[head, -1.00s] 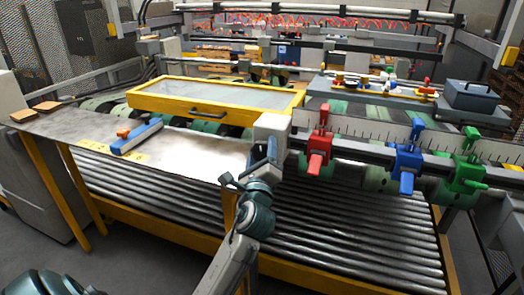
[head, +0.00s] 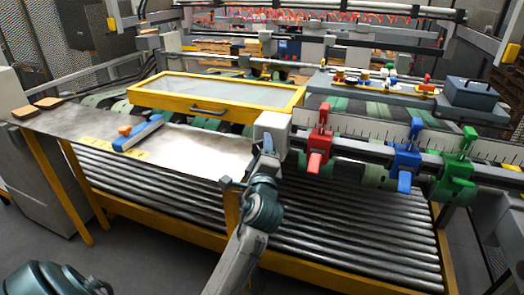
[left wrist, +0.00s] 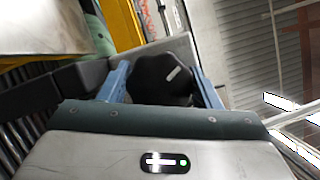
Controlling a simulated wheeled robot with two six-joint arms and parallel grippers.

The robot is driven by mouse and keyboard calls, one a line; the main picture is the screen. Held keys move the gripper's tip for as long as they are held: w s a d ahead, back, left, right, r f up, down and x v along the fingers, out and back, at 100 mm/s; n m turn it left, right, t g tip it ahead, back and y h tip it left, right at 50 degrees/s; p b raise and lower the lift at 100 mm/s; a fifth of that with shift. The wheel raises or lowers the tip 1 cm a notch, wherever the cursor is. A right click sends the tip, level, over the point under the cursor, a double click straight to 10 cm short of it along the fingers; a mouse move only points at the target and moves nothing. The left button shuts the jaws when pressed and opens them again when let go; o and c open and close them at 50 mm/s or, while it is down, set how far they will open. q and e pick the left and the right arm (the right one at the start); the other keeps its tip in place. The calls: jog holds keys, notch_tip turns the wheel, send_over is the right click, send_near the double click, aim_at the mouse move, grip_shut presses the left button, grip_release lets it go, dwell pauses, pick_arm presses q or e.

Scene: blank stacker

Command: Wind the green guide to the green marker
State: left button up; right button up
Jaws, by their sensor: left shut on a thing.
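The green guide (head: 459,176) sits on the rail at the right in the head view, right of the blue guide (head: 404,168) and the red guide (head: 319,148). A pale scale strip (head: 375,131) with dark ticks runs behind them; I cannot pick out a separate green marker on it. My left gripper (head: 268,148) is at the grey end block (head: 272,130) left of the red guide. In the left wrist view its blue fingers (left wrist: 165,85) are shut around a black knob (left wrist: 160,72) with a white mark. My right gripper is out of view.
A yellow-framed clear cover (head: 215,97) and a metal table (head: 75,125) lie left of the block. A blue tool (head: 137,134) is on the table. A roller bed (head: 340,235) runs below my arm. A dark box (head: 471,93) stands on the shelf behind the guides.

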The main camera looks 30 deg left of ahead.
pick_arm(q)
jog(key=o, duration=1)
